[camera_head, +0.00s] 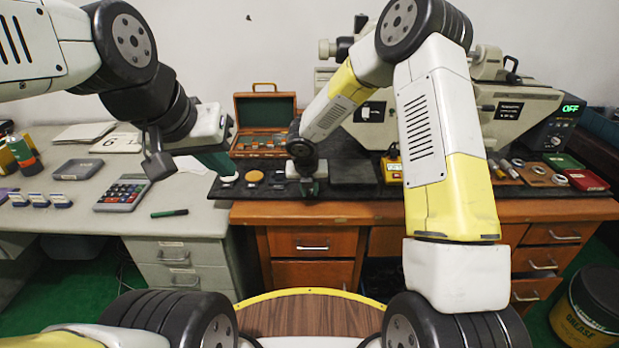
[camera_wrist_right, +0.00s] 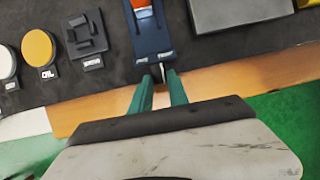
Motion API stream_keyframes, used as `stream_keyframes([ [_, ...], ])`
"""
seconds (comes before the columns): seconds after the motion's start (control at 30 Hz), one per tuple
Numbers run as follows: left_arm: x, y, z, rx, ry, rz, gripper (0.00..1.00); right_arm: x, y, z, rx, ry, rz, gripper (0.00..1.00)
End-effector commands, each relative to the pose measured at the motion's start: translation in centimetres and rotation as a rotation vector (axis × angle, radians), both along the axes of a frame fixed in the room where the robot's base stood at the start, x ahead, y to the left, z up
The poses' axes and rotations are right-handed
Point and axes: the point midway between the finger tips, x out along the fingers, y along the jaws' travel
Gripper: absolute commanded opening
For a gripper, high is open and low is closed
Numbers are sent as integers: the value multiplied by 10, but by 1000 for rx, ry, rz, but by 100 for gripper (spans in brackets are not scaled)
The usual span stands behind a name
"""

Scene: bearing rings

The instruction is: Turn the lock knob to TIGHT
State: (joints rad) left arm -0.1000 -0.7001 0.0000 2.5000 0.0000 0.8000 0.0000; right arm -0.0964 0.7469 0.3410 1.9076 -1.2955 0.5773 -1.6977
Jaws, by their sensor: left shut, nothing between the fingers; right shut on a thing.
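A dark blue fixture (camera_wrist_right: 150,32) with a round orange-red part (camera_wrist_right: 140,4) lies on the black mat (camera_wrist_right: 112,62) at the top of the right wrist view. My right gripper (camera_wrist_right: 161,76) is shut on a small part at the fixture's front end. That part, likely the lock knob, is mostly hidden between the green fingers, and I cannot read its TIGHT marking. In the head view my right gripper (camera_head: 311,187) hides most of the fixture at the desk's front edge.
An orange disc (camera_wrist_right: 38,48), a pale disc (camera_wrist_right: 6,62) and a black stepped block (camera_wrist_right: 85,38) sit left of the fixture. A dark grey plate (camera_head: 353,173) lies to its right. A wooden case (camera_head: 263,140) stands open behind. A calculator (camera_head: 124,192) lies on the grey desk.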

Motion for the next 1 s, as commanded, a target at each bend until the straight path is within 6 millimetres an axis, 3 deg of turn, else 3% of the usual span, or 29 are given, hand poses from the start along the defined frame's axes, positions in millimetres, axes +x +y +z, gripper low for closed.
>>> stream_keyframes([
  [0.4, 0, 0, 0, 0, 0, 0, 0, -1, -11, -3, 385, 4, -7, 0],
  [0.93, 0, 0, 0, 0, 0, 0, 0, -1, -10, -2, 467, 2, -1, 0],
  [0.97, 0, 0, 0, 0, 0, 0, 0, -1, -10, -2, 467, 2, -1, 23],
  [1.0, 0, 0, 0, 0, 0, 0, 0, -1, -10, -2, 466, 2, -1, 31],
])
